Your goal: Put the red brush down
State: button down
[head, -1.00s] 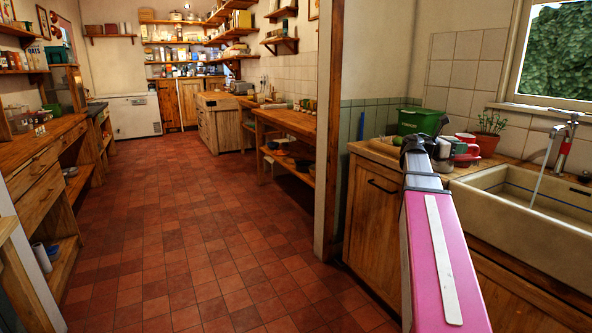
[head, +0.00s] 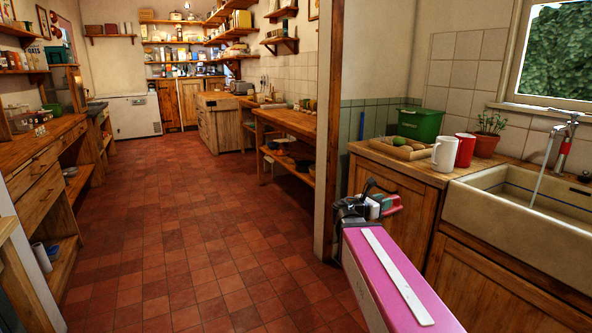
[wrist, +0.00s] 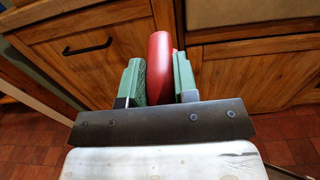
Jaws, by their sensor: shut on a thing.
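The red brush (wrist: 159,62) is in my gripper (wrist: 160,80) in the wrist view. Its red, rounded body sits upright between the two green finger pads, which are shut on it. In the head view my gripper (head: 384,205) is at the end of my pink arm, in front of the wooden cabinet and below the counter top. Only a little of the brush shows there. The lower part of the brush is hidden by the gripper body in the wrist view.
The sink (head: 515,215) is at right. The tiled floor (head: 190,230) at left is clear.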

jog(key=s+a+f+n+t+y, duration=0.1)
jog(key=a+f+n+t, duration=0.1)
jog(key=a+f, duration=0.6)
jog(key=a, duration=0.3)
jog(key=shift+s+t+y, duration=0.3)
